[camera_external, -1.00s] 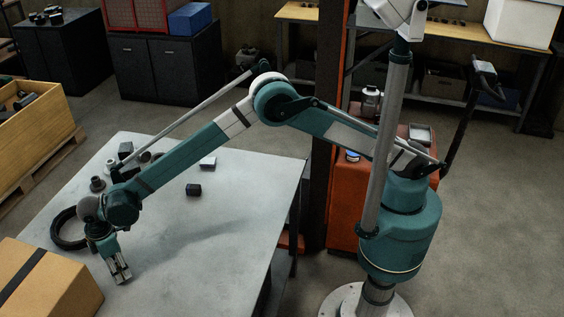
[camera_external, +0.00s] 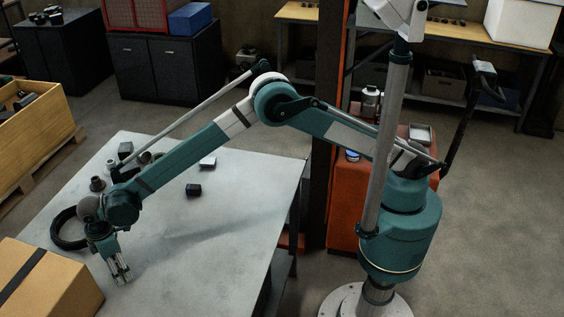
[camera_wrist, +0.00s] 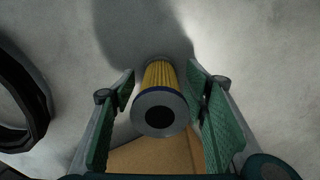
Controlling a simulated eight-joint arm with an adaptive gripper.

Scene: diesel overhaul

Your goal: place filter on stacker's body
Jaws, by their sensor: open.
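The filter (camera_wrist: 160,112), a cylinder with yellow pleats, a blue rim and a grey end cap with a dark hole, shows in the wrist view. It lies between the two green-padded fingers of my open gripper (camera_wrist: 162,118), with gaps on both sides. In the external view my gripper (camera_external: 121,271) points down over the front left of the grey table (camera_external: 235,225). I cannot make out the filter there. The stacker's orange-red body (camera_external: 347,205) stands right of the table, behind my arm, partly hidden by the dark mast and my arm.
A cardboard box (camera_external: 45,282) is close left of my gripper. A black ring (camera_external: 66,236) lies behind it; it also shows in the wrist view (camera_wrist: 20,105). Small parts and a black block (camera_external: 193,190) sit farther back. The table's right part is clear. A tray (camera_external: 420,133) rests on the stacker.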

